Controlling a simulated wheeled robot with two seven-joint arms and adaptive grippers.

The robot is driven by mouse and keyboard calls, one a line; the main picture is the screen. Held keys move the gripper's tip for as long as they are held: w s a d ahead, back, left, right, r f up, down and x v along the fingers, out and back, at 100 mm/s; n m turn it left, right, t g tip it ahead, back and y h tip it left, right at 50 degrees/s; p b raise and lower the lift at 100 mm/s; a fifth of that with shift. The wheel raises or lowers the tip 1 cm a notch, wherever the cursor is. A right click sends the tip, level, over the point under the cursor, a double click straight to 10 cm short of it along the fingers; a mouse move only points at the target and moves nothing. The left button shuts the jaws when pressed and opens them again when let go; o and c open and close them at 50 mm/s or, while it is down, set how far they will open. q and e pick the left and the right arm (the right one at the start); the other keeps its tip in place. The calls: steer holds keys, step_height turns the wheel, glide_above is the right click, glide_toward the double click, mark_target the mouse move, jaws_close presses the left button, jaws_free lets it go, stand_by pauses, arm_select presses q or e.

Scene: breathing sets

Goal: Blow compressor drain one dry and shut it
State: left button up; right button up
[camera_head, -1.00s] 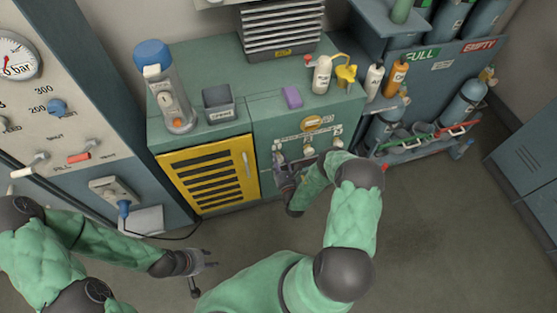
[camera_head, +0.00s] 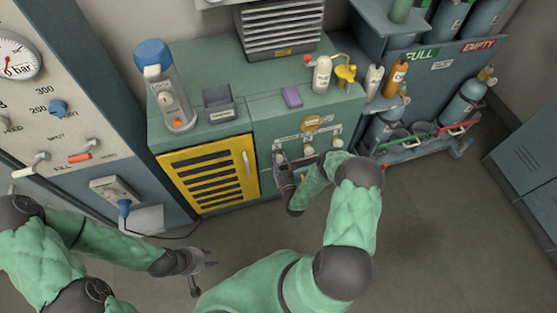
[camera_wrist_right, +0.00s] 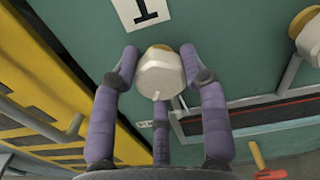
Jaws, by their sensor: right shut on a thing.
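The compressor (camera_head: 262,133) is a green cabinet with a yellow slatted door (camera_head: 208,178). Three pale drain knobs sit in a row on its front. The second drain knob (camera_head: 308,149) and third (camera_head: 337,143) are free. My left gripper (camera_head: 207,259) is open and empty over the floor.
A gauge panel (camera_head: 50,95) is at left, a gas cylinder rack (camera_head: 420,100) at right. The floor in front is clear.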

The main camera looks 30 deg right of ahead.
steer(key=shift+s+a+f+g, duration=0.1)
steer(key=shift+s+f+g, duration=0.2)
steer(key=shift+f, duration=0.1)
steer(key=o, duration=1.1)
steer(key=shift+w, duration=0.15)
steer(key=shift+r, duration=0.15)
steer(key=v, duration=1.2)
